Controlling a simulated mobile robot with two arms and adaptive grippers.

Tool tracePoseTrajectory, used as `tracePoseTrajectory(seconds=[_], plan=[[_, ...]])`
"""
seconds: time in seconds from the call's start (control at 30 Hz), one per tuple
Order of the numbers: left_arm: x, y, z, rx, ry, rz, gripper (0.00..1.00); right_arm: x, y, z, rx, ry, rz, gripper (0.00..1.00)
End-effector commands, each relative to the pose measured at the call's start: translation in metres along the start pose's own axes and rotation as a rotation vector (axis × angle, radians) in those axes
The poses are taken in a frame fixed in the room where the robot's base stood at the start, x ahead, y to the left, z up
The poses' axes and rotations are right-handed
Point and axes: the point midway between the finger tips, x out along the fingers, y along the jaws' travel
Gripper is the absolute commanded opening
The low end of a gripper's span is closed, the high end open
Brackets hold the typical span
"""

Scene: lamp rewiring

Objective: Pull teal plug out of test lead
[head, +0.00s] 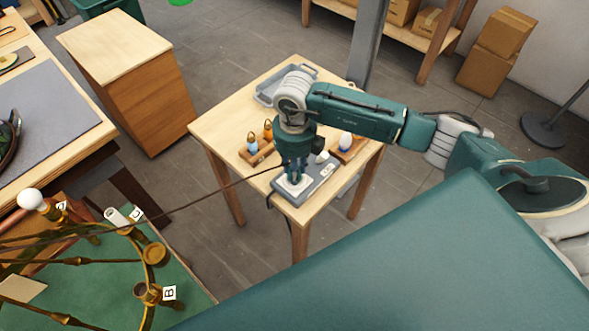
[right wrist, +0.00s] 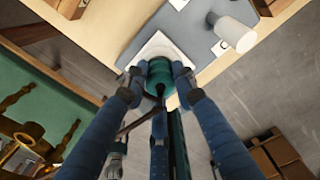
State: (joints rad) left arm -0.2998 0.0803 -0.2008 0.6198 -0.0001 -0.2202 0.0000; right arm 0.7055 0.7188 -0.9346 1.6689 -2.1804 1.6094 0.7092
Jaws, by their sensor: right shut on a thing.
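In the head view my right gripper (head: 296,170) points down at the near end of a grey board (head: 318,180) on a small wooden table. A white square socket piece (right wrist: 158,45) lies right beyond the plug. I cannot tell how deep the plug sits in it. A dark cord (head: 225,187) runs from the gripper area leftward to the brass lamp. In the head view the fingers hide most of the plug. My left gripper is not in view.
The small table (head: 226,125) also holds a grey tray (head: 266,97) and wooden blocks with bulbs (head: 254,143). A white cylindrical piece (right wrist: 235,35) stands on the board. The brass lamp frame (head: 155,254) lies on a green mat at left. Floor between is clear.

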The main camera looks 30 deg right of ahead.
Motion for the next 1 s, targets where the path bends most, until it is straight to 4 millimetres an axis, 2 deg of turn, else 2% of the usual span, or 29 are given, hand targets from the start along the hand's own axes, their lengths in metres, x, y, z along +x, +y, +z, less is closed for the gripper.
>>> tracePoseTrajectory(seconds=[0.37, 0.6, 1.0], plan=[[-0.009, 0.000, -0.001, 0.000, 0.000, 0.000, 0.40, -0.015, 0.000, 0.000, 0.000, -0.001, 0.000, 0.01], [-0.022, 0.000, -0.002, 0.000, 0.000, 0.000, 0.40, -0.035, 0.000, 0.000, 0.000, -0.002, 0.001, 0.01], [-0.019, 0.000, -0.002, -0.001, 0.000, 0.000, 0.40, -0.036, 0.002, 0.000, -0.034, -0.001, 0.001, 0.01]])
